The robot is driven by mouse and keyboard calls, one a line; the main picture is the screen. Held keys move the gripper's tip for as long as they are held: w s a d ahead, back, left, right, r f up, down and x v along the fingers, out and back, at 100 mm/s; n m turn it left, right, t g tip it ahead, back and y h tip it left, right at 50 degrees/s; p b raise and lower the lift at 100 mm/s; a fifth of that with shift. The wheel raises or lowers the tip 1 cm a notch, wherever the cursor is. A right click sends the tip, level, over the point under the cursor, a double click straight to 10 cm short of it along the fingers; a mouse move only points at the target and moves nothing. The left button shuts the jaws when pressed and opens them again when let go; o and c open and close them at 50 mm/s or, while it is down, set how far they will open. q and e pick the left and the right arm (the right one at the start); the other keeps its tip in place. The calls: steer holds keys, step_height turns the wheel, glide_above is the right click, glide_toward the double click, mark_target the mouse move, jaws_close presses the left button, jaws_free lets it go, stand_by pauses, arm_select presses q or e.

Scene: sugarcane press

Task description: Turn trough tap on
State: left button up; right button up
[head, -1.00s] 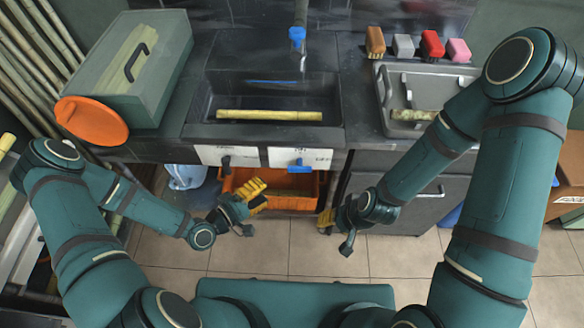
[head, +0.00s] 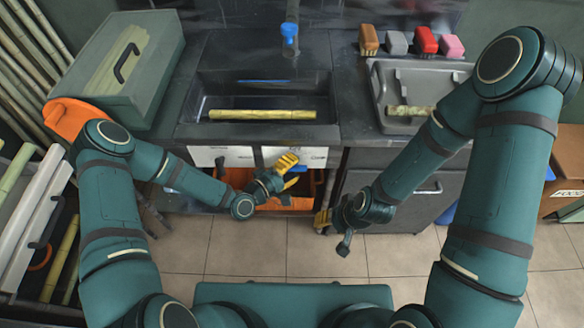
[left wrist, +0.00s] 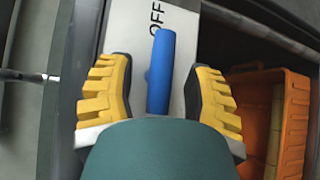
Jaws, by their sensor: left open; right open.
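The blue tap handle (left wrist: 161,72) shows in the left wrist view, on a pale panel (left wrist: 135,30) beside the word OFF. My left gripper (head: 289,172) is open in front of the panel under the dark trough (head: 187,131). In the left wrist view its two yellow fingers (left wrist: 160,92) stand on either side of the handle, with gaps between. In the head view the gripper largely hides the handle. My right gripper (head: 330,225) is open and empty, low in front of the cabinet. The blue-tipped spout (head: 289,34) hangs above the trough.
A sugarcane piece (head: 262,114) lies in the trough. An orange crate (left wrist: 292,120) sits under the counter, right of the panel in the left wrist view. A grey tray (head: 375,90) and several coloured blocks (head: 426,40) are at right. A green box (head: 155,75) stands at left.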

arm_select(q)
jaws_close()
steer(key=shift+r, duration=0.1)
stand_by(0.3)
steer(key=shift+r+m+g+y+p, duration=0.3)
steer(key=shift+m+y+p, duration=0.35)
steer(key=shift+p, duration=0.55)
steer(key=y+p, duration=0.1)
steer(key=m+y+p, duration=0.1)
steer(key=p, duration=0.1)
steer(key=m+g+y+p, duration=0.1)
steer(key=y, duration=0.1)
steer(key=shift+d+r+m+p, duration=0.2)
steer(key=shift+d+m+p, duration=0.05)
steer(key=shift+p, duration=0.15)
steer(key=m+y+p, duration=0.1)
steer(key=y+p, duration=0.1)
steer(key=shift+d+m+g+y, duration=0.15)
steer(key=shift+m+g+y, duration=0.15)
steer(key=shift+g+y, duration=0.1)
steer(key=shift+f+m+y+p, duration=0.1)
steer(key=shift+m+y+p, duration=0.5)
steer(key=shift+y, duration=0.45)
